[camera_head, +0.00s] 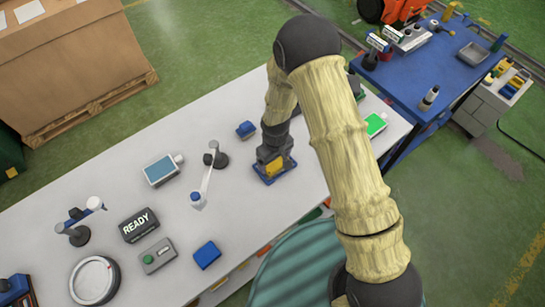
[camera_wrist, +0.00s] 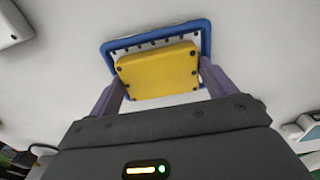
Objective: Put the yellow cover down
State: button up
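The yellow cover (camera_wrist: 158,70) is a flat block with dark screws at its corners. It sits between the two fingers of my gripper (camera_wrist: 160,88), which look shut on its left and right sides. Just beyond it is a blue-rimmed frame (camera_wrist: 205,38) with a row of dark studs along its far inner edge. The cover overlaps the frame, and I cannot tell whether it touches it. In the head view my gripper (camera_head: 272,165) points down at the white table, with the yellow cover (camera_head: 274,168) low over the blue frame (camera_head: 262,178).
The white table (camera_head: 130,180) carries a READY sign (camera_head: 139,225), a jointed stand (camera_head: 215,157), a small screen (camera_head: 161,170), a blue box (camera_head: 207,254) and a round dial (camera_head: 95,280). A small blue item (camera_head: 246,130) stands left of my gripper. A blue workbench (camera_head: 430,70) is at the right.

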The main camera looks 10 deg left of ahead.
aim_at(275, 161)
jog(key=shift+d, duration=0.1)
jog(key=shift+w+r, duration=0.15)
jog(key=shift+r, duration=0.25)
notch_tip(275, 161, up, 12)
jog(key=b, duration=0.3)
jog(key=shift+f, duration=0.25)
dwell(0.3)
